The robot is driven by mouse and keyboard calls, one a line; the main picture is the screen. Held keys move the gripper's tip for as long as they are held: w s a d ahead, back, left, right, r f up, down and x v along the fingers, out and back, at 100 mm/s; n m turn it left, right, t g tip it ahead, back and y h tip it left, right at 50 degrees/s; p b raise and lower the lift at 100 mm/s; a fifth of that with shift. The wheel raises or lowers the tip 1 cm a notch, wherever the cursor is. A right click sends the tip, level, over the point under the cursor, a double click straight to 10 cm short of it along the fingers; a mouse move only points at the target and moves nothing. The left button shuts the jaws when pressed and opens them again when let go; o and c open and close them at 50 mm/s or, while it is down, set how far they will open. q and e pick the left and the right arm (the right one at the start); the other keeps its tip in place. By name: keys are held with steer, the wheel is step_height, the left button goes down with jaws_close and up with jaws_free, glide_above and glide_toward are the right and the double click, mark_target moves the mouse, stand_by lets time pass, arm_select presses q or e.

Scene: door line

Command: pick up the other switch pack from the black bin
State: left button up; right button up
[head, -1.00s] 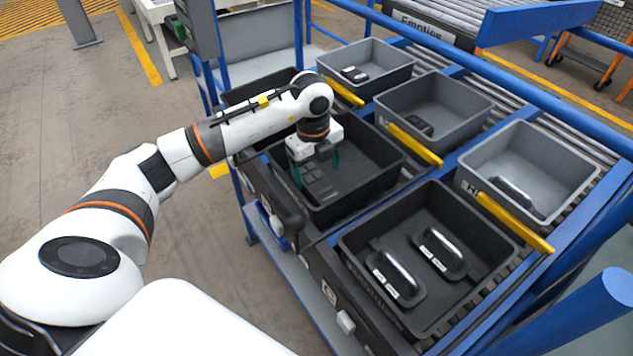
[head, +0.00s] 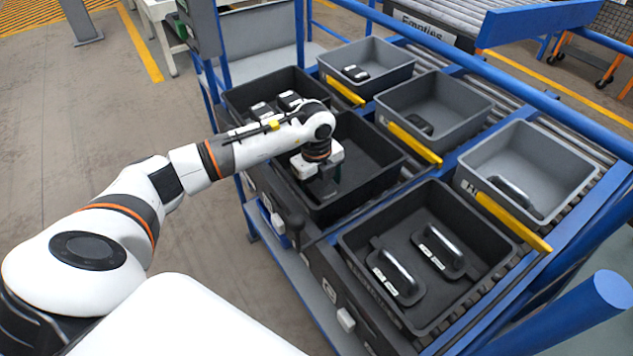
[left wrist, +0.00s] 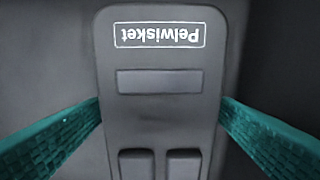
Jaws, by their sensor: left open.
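The switch pack (left wrist: 160,115) is a dark grey block marked "Pelwisket", with a flat panel and two raised keys, and it fills the middle of the left wrist view. It lies in the middle black bin (head: 385,180); in the head view my gripper and wrist hide it. My left gripper (head: 324,190) is down inside that bin, over the pack. My right gripper is not in view.
A near black bin (head: 343,243) holds two handles (head: 440,252). The far black bin (head: 238,103) holds small white-topped items (head: 290,99). Grey bins behind hold a dark item (head: 418,124), a handle (head: 512,196) and small black pieces (head: 355,73). Yellow bars (head: 414,144) stand between the rows.

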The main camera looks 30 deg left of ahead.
arm_select(q)
steer(key=shift+f, duration=0.2)
steer(key=c, duration=1.1)
steer(key=shift+c, duration=0.2)
steer(key=shift+r, duration=0.15)
